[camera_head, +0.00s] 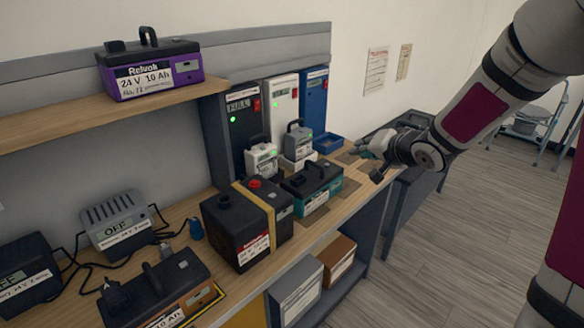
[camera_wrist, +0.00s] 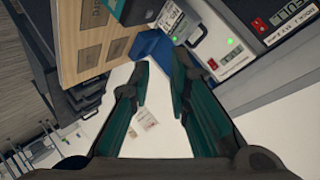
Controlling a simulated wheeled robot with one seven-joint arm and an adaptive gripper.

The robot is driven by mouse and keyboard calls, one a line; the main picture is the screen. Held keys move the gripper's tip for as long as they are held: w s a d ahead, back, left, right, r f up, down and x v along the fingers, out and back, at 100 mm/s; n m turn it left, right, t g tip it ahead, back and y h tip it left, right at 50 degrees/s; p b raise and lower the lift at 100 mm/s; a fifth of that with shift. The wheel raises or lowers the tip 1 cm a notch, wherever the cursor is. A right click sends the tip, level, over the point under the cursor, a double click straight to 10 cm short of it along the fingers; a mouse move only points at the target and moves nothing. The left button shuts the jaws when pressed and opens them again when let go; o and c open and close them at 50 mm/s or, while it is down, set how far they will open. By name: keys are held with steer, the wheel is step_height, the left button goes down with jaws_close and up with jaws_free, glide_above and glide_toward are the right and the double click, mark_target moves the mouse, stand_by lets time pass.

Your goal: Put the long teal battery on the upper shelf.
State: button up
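The long teal battery (camera_head: 312,187) lies on the wooden bench in the head view, dark on top with teal sides and a black handle. The upper shelf (camera_head: 60,121) is a wooden board at the upper left. My gripper (camera_head: 366,160) is right of the teal battery, over the bench's right end and apart from the battery. In the wrist view my gripper (camera_wrist: 158,75) has its two teal fingers spread with nothing between them.
A purple battery (camera_head: 150,68) stands on the shelf; bare board lies left of it. A black strapped box (camera_head: 235,228) stands left of the teal battery. Two grey-white batteries (camera_head: 262,160) stand behind it, before upright chargers (camera_head: 282,103). A blue tray (camera_head: 328,142) is near my gripper.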

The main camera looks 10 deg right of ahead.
mark_target(314, 163)
step_height(314, 163, down, 12)
steer(key=w+a+m+t+y+b, duration=0.25)
steer(key=m+y+b, duration=0.25)
steer(key=y, duration=0.4)
steer(key=shift+w+d+b+x, duration=0.15)
steer(key=shift+d+b+x, duration=0.1)
steer(key=shift+x, duration=1.9)
steer(key=shift+w+d+b+x, duration=0.15)
steer(key=shift+b+x, duration=0.15)
steer(key=shift+x, duration=1.85)
steer(key=shift+w+d+b+x, duration=0.15)
steer(key=shift+b+x, duration=0.1)
steer(key=shift+x, duration=1.9)
steer(key=shift+r, duration=0.2)
jaws_close()
steer(key=shift+r, duration=0.2)
